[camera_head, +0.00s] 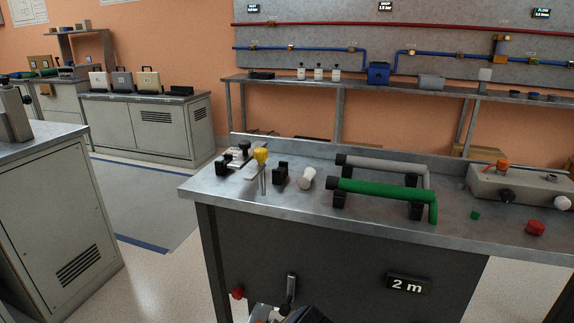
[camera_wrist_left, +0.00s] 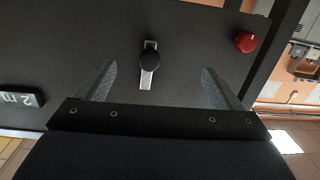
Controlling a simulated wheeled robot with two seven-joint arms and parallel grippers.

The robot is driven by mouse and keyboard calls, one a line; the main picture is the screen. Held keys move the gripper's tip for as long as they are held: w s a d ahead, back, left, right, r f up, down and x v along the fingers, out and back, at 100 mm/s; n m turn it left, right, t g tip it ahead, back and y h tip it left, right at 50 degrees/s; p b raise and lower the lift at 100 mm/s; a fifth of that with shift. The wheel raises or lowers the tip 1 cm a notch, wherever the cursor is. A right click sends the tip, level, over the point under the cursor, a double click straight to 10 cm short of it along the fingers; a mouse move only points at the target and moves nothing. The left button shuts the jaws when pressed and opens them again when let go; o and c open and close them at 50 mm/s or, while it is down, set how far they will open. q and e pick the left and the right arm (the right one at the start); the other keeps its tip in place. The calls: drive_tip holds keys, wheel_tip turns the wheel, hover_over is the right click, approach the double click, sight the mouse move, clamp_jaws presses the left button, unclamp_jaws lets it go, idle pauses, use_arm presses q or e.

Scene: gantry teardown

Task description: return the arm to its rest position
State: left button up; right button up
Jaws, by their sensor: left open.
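My left gripper (camera_wrist_left: 158,70) is open in the left wrist view, its two fingers spread wide with nothing between them in their grip. A lever with a black knob and a silver arm (camera_wrist_left: 149,66) is on the dark bench front, ahead of the fingers and framed by the gap. In the head view the lever (camera_head: 291,286) shows near the bottom edge. Part of my left arm's end (camera_head: 285,316) shows just below it, mostly cut off by the frame. My right gripper is not in view.
The metal bench (camera_head: 300,210) holds green (camera_head: 380,192) and grey pipes, a yellow-topped part (camera_head: 261,157) and a grey box (camera_head: 515,185). A red knob (camera_head: 238,293) and a "2 m" sign (camera_head: 408,285) are on its front. Cabinets (camera_head: 60,215) stand left; floor between is clear.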

use_arm(q)
drive_tip(key=s+a+r+n+g+y, duration=0.1)
drive_tip(key=a+r+n+g+y, duration=0.1)
drive_tip(key=a+n+g, duration=0.6)
drive_tip(key=s+a+r+m+g, duration=0.1)
drive_tip(key=s+a+r, duration=0.25)
drive_tip(key=s, duration=0.35)
drive_tip(key=s+a+r+m+g+h, duration=0.1)
drive_tip(key=s+a+r, duration=0.25)
drive_tip(key=s, duration=0.35)
drive_tip(key=s+a+r+m+g, duration=0.1)
drive_tip(key=s+a+r+m, duration=0.1)
drive_tip(key=s+r, duration=0.35)
wheel_tip(320, 180, up, 32)
drive_tip(key=s+p, duration=0.2)
drive_tip(key=p, duration=3.1)
drive_tip(key=shift+s+f+p, duration=0.2)
drive_tip(key=shift+f+p, duration=0.05)
drive_tip(key=shift+p, duration=0.05)
drive_tip(key=shift+a, duration=0.1)
